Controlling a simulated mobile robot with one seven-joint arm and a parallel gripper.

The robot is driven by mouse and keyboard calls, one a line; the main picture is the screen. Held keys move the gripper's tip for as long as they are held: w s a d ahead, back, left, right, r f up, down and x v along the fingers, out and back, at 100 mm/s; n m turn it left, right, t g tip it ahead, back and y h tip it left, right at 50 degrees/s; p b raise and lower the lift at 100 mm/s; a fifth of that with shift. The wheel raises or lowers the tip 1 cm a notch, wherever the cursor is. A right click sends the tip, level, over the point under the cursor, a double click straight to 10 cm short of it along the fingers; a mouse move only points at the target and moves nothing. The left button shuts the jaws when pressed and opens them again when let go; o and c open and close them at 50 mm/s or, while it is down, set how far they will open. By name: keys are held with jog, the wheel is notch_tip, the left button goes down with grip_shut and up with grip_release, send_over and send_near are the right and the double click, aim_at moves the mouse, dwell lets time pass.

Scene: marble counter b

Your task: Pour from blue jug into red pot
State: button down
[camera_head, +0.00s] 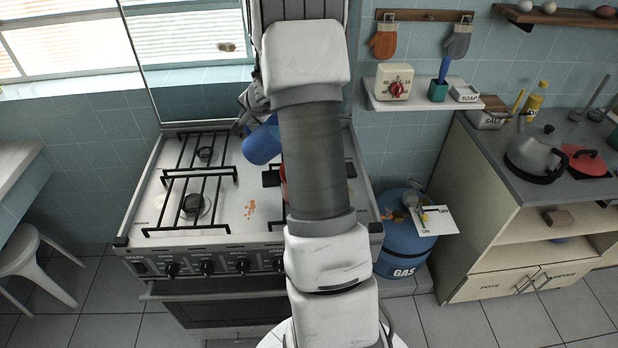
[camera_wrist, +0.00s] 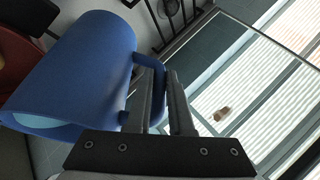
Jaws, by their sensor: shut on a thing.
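The blue jug (camera_head: 262,143) is held above the stove, close to my arm, and looks tilted. Its right part is hidden behind my arm in the head view. In the wrist view the blue jug (camera_wrist: 75,70) fills the left side, its open rim at the lower left. My gripper (camera_wrist: 168,85) is shut on the jug's handle. The red pot (camera_head: 284,184) shows only as a sliver beside my arm, on the right side of the stove. A red surface, likely the pot (camera_wrist: 14,65), lies beyond the jug in the wrist view. The contents of both are hidden.
The white stove (camera_head: 150,205) has black grates (camera_head: 190,200) on its left half. Orange spots (camera_head: 250,209) mark its middle. A glass panel (camera_wrist: 235,85) stands behind the stove. A blue gas cylinder (camera_head: 400,245) stands to the right.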

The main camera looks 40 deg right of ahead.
jog(key=shift+s+d+r+t+b, duration=0.15)
jog(key=shift+s+r+t+b, duration=0.2)
jog(key=shift+b, duration=0.55)
jog(key=shift+s+d+r+m+t+y+b, duration=0.25)
jog(key=shift+t+b, duration=0.35)
jog(key=shift+b, duration=0.7)
jog(key=shift+s+d+r+m+t+y+b, duration=0.15)
jog(key=shift+s+t+b, duration=0.3)
jog(key=shift+b, duration=0.85)
jog(key=shift+s+d+m+t+y+b, duration=0.15)
jog(key=shift+s+t+b, duration=0.45)
jog(key=shift+b, duration=0.3)
jog(key=shift+s+d+m+t+y+b, duration=0.15)
jog(key=shift+s+t+b, duration=0.2)
jog(key=shift+t+b, duration=0.45)
dwell(1.9)
